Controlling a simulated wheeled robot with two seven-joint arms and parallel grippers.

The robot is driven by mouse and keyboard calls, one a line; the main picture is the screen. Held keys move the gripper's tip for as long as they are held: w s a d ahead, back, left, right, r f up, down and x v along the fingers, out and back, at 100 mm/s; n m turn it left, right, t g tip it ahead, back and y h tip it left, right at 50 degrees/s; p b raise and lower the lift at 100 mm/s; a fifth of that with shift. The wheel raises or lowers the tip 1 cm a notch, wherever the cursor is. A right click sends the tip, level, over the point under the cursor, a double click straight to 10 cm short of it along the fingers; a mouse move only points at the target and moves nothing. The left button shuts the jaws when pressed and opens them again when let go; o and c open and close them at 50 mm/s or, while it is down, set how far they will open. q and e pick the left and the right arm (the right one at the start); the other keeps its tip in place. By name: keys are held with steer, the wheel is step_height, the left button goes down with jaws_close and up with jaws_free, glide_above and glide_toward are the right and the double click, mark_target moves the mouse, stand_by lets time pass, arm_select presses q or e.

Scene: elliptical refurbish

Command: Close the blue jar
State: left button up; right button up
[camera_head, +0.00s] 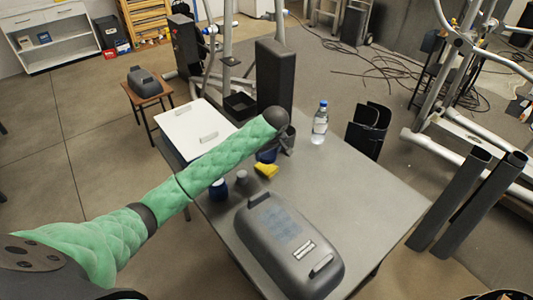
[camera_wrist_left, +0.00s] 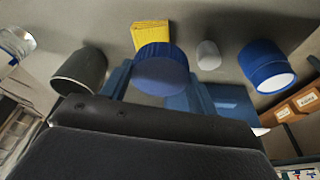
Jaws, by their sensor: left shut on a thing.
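My left gripper (camera_wrist_left: 160,90) is shut on a round blue lid-like piece (camera_wrist_left: 160,68), held between its two blue fingers. In the head view the blue piece (camera_head: 267,156) shows below my left wrist, just behind the yellow sponge; the gripper there is mostly hidden by the arm. The blue jar (camera_head: 218,188) stands apart on the table, left of the held piece and partly hidden by my green-sleeved arm. In the left wrist view the blue jar (camera_wrist_left: 265,66) is at the right, its pale round end towards the camera. My right gripper is not in view.
A yellow sponge (camera_head: 267,170), small grey jar (camera_head: 241,177) and water bottle (camera_head: 320,122) are on the table (camera_head: 365,195). A dark cup (camera_wrist_left: 80,70) is beside the gripper. A large grey case (camera_head: 285,245) fills the near side. The right of the table is clear.

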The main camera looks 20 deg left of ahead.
arm_select(q)
steer(key=shift+d+m, duration=0.1)
steer(key=shift+m, duration=0.2)
steer(key=d+r+m, duration=0.1)
steer(key=s+d+r+m, duration=0.1)
steer(key=s+r+m+h, duration=0.1)
steer(key=m, duration=0.1)
steer(key=shift+d+r+t, duration=0.3)
steer(key=shift+d+r, duration=0.05)
steer(key=shift+d, duration=0.05)
steer(key=s+d+m, duration=0.1)
steer(key=s, duration=0.3)
steer(key=s+d+r+m+h, duration=0.1)
steer(key=s+d+m, duration=0.1)
steer(key=s, duration=0.3)
steer(key=s+d+r+m, duration=0.1)
steer(key=s+m, duration=0.1)
steer(key=s, duration=0.3)
steer(key=shift+s+d, duration=0.1)
steer(key=shift+d, duration=0.15)
